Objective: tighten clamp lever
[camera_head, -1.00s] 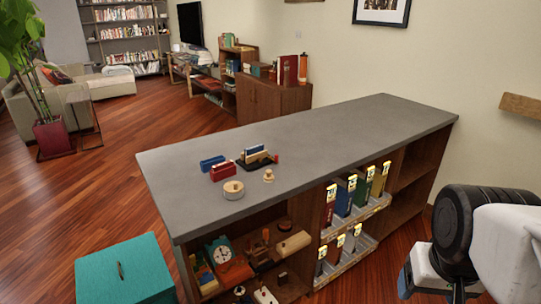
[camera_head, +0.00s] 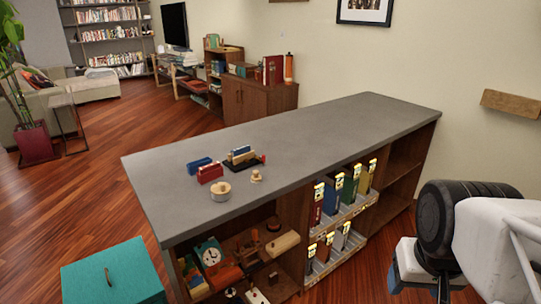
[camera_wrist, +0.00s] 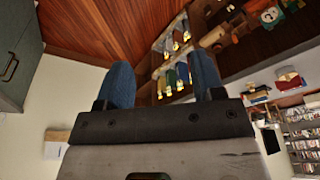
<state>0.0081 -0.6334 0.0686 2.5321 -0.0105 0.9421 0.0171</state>
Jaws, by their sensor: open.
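On the grey counter top (camera_head: 290,135) a small clamp-like fixture (camera_head: 243,157) has a dark base with pale wood and blue parts and a small red piece at its right end. It is too small to make out a lever or its position. A blue block (camera_head: 199,165), a red block (camera_head: 210,173), a round pale disc with a knob (camera_head: 220,191) and a small wooden knob (camera_head: 256,176) lie beside it. My gripper (camera_wrist: 163,78) has two blue fingers wide apart in the wrist view, with nothing between them held. It is away from the counter-top items.
Shelves under the counter hold coloured binders (camera_head: 342,190), a clock (camera_head: 209,252) and other small items. A teal box (camera_head: 112,272) stands at front left. A wooden wall ledge (camera_head: 511,103) is at right. The counter's right half is clear.

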